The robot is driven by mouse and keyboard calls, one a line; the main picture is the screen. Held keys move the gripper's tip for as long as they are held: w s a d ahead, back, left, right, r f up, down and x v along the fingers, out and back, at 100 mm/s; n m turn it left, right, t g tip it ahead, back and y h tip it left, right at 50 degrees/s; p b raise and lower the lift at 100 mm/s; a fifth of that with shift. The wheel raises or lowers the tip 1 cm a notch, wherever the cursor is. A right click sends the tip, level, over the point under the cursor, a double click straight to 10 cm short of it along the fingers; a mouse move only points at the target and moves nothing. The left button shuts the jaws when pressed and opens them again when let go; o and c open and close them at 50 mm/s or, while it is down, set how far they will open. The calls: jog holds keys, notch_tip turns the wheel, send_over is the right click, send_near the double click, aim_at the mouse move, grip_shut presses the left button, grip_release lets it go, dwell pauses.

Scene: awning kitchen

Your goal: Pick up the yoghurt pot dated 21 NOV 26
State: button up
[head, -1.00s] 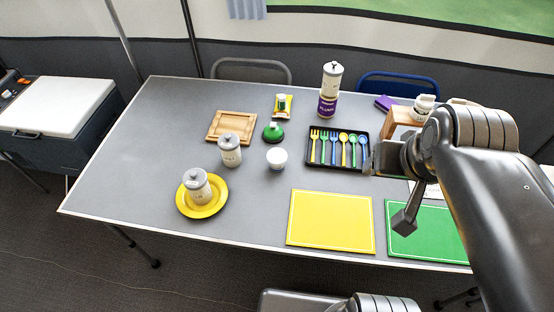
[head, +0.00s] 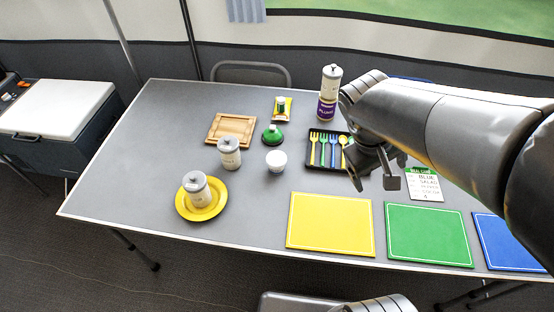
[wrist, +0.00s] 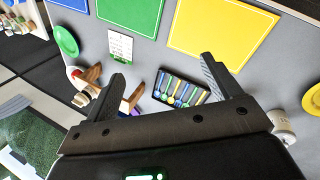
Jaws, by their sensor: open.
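A small white pot (head: 276,160), the only thing that looks like a yoghurt pot, stands upright on the grey table in the head view. Its date is too small to read. My gripper (head: 373,181) is open and empty above the table, to the right of the pot and partly over the cutlery tray. In the wrist view my gripper (wrist: 163,70) shows both fingers spread wide with nothing between them.
Another canister (head: 197,190) stands on a yellow plate (head: 222,205). A yellow mat (head: 330,223) lies in front.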

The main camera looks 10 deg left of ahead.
jog(key=w+a+f+n+h, duration=0.4)
jog(key=w+f+n+h, duration=0.1)
jog(key=w+f+n, duration=0.1)
jog(key=n+t+y, duration=0.3)
jog(key=n+t, duration=1.3)
jog(key=n, duration=0.4)
send_near(281, 152)
jog(key=v, duration=0.3)
jog(key=shift+s+a, duration=0.2)
jog(key=shift+s, duration=0.05)
jog(key=shift+w, duration=0.15)
jog(key=x, duration=1)
jog(key=shift+w+d+f, duration=0.1)
jog(key=shift+w+f, duration=0.1)
jog(key=shift+f, duration=0.1)
jog(key=c, duration=1)
jog(key=shift+o, duration=0.2)
jog(key=shift+r, duration=0.1)
